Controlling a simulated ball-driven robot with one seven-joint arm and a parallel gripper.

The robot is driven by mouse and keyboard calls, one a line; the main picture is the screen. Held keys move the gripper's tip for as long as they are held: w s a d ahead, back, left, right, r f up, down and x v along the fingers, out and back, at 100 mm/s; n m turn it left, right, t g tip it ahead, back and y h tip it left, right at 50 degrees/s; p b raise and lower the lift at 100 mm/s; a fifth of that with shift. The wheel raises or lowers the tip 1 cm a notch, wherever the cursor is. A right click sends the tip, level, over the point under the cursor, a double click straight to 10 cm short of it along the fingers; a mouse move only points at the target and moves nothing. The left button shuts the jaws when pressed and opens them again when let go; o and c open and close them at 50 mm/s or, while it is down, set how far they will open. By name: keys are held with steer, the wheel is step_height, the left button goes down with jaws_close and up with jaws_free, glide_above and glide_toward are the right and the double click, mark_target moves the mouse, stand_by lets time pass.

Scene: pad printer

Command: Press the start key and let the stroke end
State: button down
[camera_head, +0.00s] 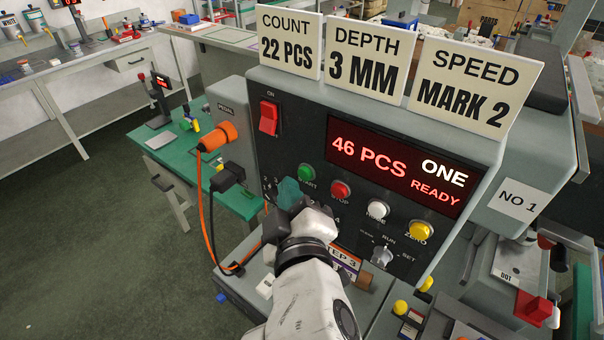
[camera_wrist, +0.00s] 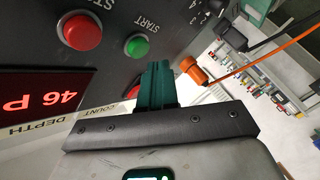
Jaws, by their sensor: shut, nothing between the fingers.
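The green START key (camera_head: 306,172) is on the dark front panel (camera_head: 292,142) of the pad printer, left of the red STOP key (camera_head: 340,190). The START key also shows in the wrist view (camera_wrist: 138,46), uncovered. My gripper (camera_head: 288,190) is shut and empty, its teal fingers just below and left of the START key in the head view. In the wrist view the fingertips (camera_wrist: 157,64) lie beside the key; I cannot tell the exact gap. The display (camera_head: 398,168) reads "46 PCS", "ONE" and "READY".
A white key (camera_head: 378,210), a yellow ZERO key (camera_head: 420,231) and a selector knob (camera_head: 381,255) sit right of STOP. A red rocker switch (camera_head: 268,117) and an orange plug (camera_head: 217,137) with cables are at left. Signs on top read 22 PCS, 3 MM, MARK 2.

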stand_by(0.3)
steer(key=shift+w+d, duration=0.3)
steer(key=shift+w, duration=0.05)
